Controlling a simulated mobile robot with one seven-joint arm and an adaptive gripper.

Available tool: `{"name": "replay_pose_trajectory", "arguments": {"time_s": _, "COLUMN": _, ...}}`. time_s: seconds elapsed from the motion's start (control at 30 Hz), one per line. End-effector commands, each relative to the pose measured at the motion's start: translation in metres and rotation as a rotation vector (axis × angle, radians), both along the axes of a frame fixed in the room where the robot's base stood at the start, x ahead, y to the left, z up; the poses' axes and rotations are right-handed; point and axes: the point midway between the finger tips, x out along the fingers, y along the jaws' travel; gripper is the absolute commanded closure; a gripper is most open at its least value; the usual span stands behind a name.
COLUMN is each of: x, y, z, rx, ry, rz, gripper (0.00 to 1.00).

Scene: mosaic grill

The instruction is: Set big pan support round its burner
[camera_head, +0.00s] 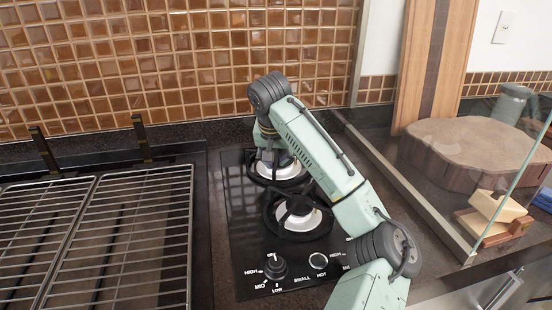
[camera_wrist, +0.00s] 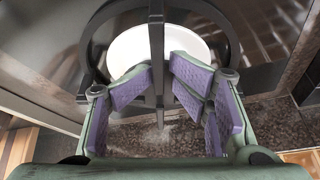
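The black cooktop (camera_head: 250,240) has two white burners. A black ring-shaped pan support (camera_head: 252,177) is at the rear burner (camera_head: 279,174), and another (camera_head: 268,222) lies round the front burner (camera_head: 305,222). I cannot tell surely which support is the big one. My gripper (camera_head: 276,155) is at the rear support, partly hidden behind my arm. In the wrist view, its purple pads (camera_wrist: 162,82) close on a black bar of the support (camera_wrist: 157,45). The ring shows round the white burner plate (camera_wrist: 130,48); whether it rests on the cooktop is unclear.
A wire grill (camera_head: 110,235) lies left of the cooktop. A glass panel (camera_head: 510,165) stands to the right, with a wooden block (camera_head: 465,150) and smaller items behind it. The tiled wall (camera_head: 180,60) is close behind the burners.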

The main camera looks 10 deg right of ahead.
Motion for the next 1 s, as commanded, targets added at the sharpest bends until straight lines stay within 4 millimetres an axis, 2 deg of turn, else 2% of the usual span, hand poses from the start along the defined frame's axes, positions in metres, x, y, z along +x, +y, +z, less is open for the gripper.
{"name": "replay_pose_trajectory", "arguments": {"time_s": 0.03, "x": -0.003, "y": -0.001, "z": -0.009, "rx": 0.0, "ry": 0.025, "rz": -0.003, "gripper": 0.73}}
{"name": "replay_pose_trajectory", "arguments": {"time_s": 0.23, "x": -0.005, "y": 0.0, "z": 0.008, "rx": -0.002, "ry": 0.021, "rz": -0.003, "gripper": 0.73}}
{"name": "replay_pose_trajectory", "arguments": {"time_s": 0.6, "x": -0.032, "y": 0.011, "z": 0.088, "rx": -0.008, "ry": 0.008, "rz": -0.003, "gripper": 0.73}}
{"name": "replay_pose_trajectory", "arguments": {"time_s": 0.8, "x": -0.041, "y": 0.016, "z": 0.113, "rx": -0.005, "ry": 0.007, "rz": -0.001, "gripper": 0.73}}
{"name": "replay_pose_trajectory", "arguments": {"time_s": 1.0, "x": -0.044, "y": 0.017, "z": 0.12, "rx": -0.004, "ry": 0.008, "rz": 0.0, "gripper": 0.73}}
